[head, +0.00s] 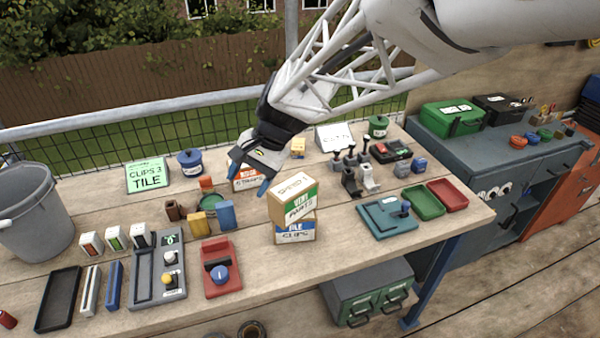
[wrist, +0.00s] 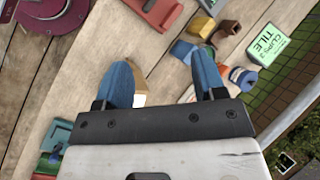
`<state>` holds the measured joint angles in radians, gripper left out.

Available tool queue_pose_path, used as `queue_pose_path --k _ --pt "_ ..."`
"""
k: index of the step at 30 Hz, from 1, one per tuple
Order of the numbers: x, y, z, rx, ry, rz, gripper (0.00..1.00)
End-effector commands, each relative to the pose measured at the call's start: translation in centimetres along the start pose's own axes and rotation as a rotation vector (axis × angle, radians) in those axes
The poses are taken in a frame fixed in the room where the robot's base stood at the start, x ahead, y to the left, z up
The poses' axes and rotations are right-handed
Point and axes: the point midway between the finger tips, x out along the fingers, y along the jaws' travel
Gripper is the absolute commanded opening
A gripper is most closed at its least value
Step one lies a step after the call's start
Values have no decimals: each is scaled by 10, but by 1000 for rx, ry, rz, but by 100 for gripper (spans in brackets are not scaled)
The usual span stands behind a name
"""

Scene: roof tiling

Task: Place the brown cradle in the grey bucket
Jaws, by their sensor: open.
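The brown cradle (head: 174,210) is a small block standing on the wooden bench in the head view, left of the yellow and blue ones. It also shows in the wrist view (wrist: 230,28), beyond my right-hand finger. The grey bucket (head: 32,215) stands at the bench's left end in the head view, cut by the picture edge. It is not in the wrist view. My gripper (head: 250,178) has blue fingers, open and empty above the bench, to the right of the cradle and behind the stacked cartons. Its fingers are spread apart in the wrist view (wrist: 163,72).
Stacked cartons (head: 293,200) rise near my gripper. Small packets (head: 115,238) and a grey tray (head: 145,275) lie between bucket and blocks.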

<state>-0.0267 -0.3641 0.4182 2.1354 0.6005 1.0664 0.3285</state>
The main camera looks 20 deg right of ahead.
Motion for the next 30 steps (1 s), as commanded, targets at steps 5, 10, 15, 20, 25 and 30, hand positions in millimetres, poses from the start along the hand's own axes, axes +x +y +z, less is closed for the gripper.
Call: queue_pose_path --k 5,10,15,20,25,30 --pt "-32 48 37 -197 135 101 64" --pt "-55 94 67 -377 255 212 64" --pt "-70 135 90 -530 354 322 64" --pt "-78 158 102 -617 409 392 64" --pt "-80 167 106 -651 429 420 64" --pt "-80 167 106 -653 429 421 64"
